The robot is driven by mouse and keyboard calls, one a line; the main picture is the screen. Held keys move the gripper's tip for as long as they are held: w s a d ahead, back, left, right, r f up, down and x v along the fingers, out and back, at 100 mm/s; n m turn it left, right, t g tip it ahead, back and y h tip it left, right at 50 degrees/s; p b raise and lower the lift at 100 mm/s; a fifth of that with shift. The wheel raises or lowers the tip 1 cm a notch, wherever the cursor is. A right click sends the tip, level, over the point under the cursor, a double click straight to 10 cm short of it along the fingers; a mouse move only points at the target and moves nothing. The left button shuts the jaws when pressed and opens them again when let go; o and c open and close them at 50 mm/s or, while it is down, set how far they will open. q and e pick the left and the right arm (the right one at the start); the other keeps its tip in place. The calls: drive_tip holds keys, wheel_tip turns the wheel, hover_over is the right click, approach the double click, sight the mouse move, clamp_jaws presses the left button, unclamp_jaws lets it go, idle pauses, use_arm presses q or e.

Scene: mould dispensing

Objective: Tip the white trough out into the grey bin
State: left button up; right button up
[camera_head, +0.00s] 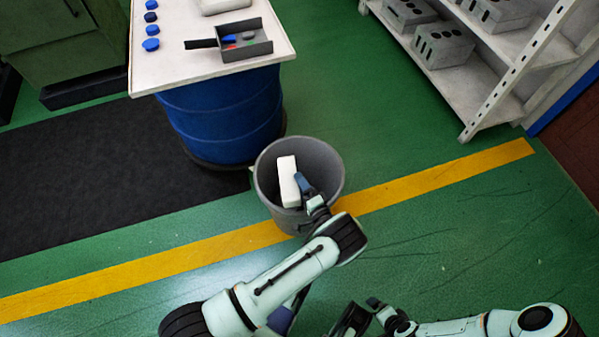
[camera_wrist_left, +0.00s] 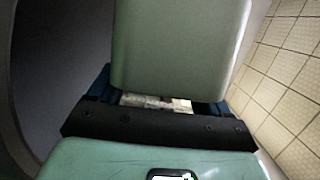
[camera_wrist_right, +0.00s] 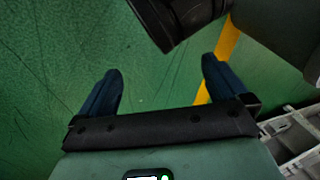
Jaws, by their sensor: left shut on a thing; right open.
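The grey bin (camera_head: 331,178) stands on the floor in the middle of the head view. The white trough (camera_head: 288,185) is within the bin's mouth outline, its long side running up the picture. A smooth white face shows; its hollow is hidden. My left gripper (camera_head: 302,183) is shut on the trough from its right side. In the left wrist view the trough (camera_wrist_left: 180,50) fills the space between the blue fingers, looking greenish grey. My right gripper (camera_wrist_right: 160,70) is open and empty over green floor. In the head view its arm lies low at the right.
A white-topped table (camera_head: 165,70) on a blue drum (camera_head: 225,115) stands behind the bin, bearing a grey tray (camera_head: 247,47) and several blue caps (camera_head: 151,44). A shelf rack (camera_head: 490,75) with grey blocks is at the upper right. Green floor right of the bin is clear.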

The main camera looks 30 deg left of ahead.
use_arm(q)
drive_tip(key=shift+w+d+f+m+y+b, duration=0.15)
drive_tip(key=shift+d+m+y+b, duration=0.15)
drive_tip(key=shift+m+b, duration=0.55)
use_arm(e)
drive_tip(key=shift+w+d+f+t+h, duration=0.2)
drive_tip(key=shift+w+d+f, duration=0.2)
drive_tip(key=shift+w, duration=0.2)
drive_tip(key=shift+w+d+f+t+h, duration=0.1)
drive_tip(key=shift+w+d+f+t, duration=0.15)
drive_tip(key=shift+w+f, duration=0.3)
use_arm(q)
drive_tip(key=shift+w+d+m+t+y+b, duration=0.15)
drive_tip(key=shift+m+t+y+b, duration=0.2)
drive_tip(key=shift+m+b, duration=0.4)
use_arm(e)
drive_tip(key=shift+s+d+f+g, duration=0.2)
drive_tip(key=shift+s+f+g, duration=0.35)
drive_tip(key=shift+s+f, duration=0.7)
drive_tip(key=shift+s, duration=0.1)
idle(3.9)
